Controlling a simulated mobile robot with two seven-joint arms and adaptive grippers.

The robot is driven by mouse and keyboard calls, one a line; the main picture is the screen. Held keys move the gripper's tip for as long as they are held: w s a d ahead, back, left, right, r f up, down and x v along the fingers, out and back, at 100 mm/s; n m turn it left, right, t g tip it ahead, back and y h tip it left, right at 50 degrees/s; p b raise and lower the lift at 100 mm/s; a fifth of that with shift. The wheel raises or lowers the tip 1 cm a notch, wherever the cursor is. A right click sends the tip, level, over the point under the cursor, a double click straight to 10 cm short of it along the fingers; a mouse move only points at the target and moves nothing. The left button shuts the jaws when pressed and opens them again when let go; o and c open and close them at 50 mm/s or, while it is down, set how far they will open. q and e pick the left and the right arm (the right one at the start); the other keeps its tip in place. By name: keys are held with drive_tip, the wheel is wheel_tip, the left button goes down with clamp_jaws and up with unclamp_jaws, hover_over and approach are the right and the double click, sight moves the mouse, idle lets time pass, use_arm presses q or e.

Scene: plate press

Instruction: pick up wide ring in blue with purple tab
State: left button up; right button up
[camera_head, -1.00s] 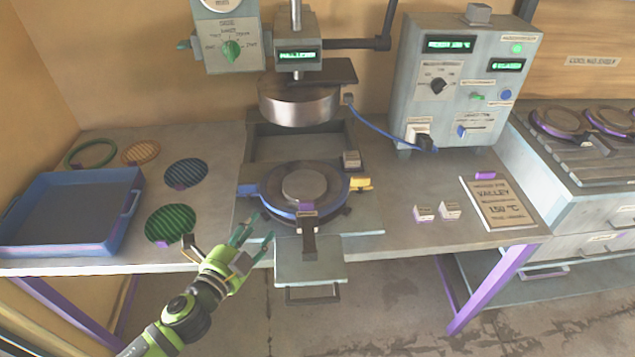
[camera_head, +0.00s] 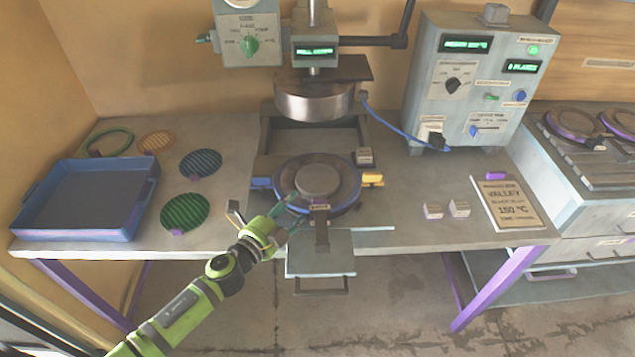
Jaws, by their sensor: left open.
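The wide blue ring (camera_head: 347,206) lies flat on the lower part of the press, around a dark plate with a round raised centre (camera_head: 317,180). Its tab is at the front, by a small label and dark bracket; the tab's purple is hard to make out. My left gripper (camera_head: 292,212) is open, with its teal fingers at the ring's front left edge, just left of the tab. I cannot tell whether the fingers touch the ring. My right gripper is out of view.
The press head (camera_head: 315,101) hangs above the ring. A yellow piece (camera_head: 372,180) sticks out at the ring's right. A blue tray (camera_head: 128,234), a green ring (camera_head: 85,152) and several round discs lie left. A control box (camera_head: 425,80) stands at the back right.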

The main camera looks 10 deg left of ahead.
use_arm(q)
drive_tip(key=shift+c, duration=0.4)
clamp_jaws()
drive_tip(key=shift+r, duration=0.1)
